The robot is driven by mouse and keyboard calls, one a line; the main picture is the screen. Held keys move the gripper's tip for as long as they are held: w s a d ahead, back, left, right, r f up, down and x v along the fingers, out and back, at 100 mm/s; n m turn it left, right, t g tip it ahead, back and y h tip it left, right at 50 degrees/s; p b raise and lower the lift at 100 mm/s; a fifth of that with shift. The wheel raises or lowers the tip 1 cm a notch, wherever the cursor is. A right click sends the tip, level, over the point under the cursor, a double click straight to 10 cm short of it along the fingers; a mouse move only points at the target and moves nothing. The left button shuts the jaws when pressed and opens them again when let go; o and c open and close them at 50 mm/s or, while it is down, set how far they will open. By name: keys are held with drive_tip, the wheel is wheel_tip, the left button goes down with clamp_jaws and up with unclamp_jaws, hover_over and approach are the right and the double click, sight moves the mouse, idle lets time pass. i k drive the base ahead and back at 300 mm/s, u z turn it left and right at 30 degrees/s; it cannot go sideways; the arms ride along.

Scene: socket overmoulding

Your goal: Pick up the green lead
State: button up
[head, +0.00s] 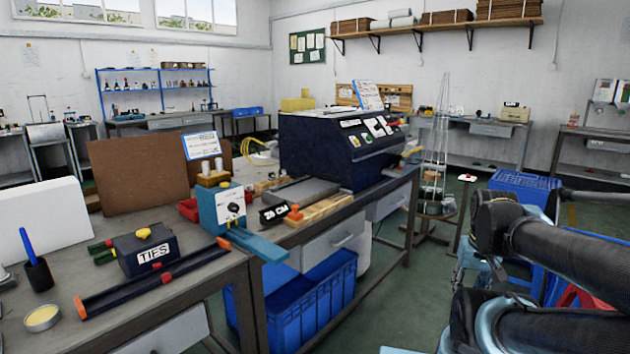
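I cannot make out a thing that is surely the green lead. Two short green pieces (103,256) stick out at the left side of the dark box marked TIFS (146,250) on the near bench. They have dark or reddish ends, and the box hides part of them. A yellow coiled cable (262,156) lies further back, beside the dark blue machine. My gripper is not in view; only dark links of my arm show at the right edge.
The near bench (215,290) holds a long dark rail (150,284), a blue pen in a black holder (38,272), a yellow tin (42,318) and a blue device (225,208). A dark blue machine (330,150) stands behind. Blue crates (312,305) sit below.

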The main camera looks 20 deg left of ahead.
sight(274, 189)
drive_tip(key=u, duration=0.4)
drive_tip(key=i, duration=1.25)
drive_tip(key=u, duration=0.6)
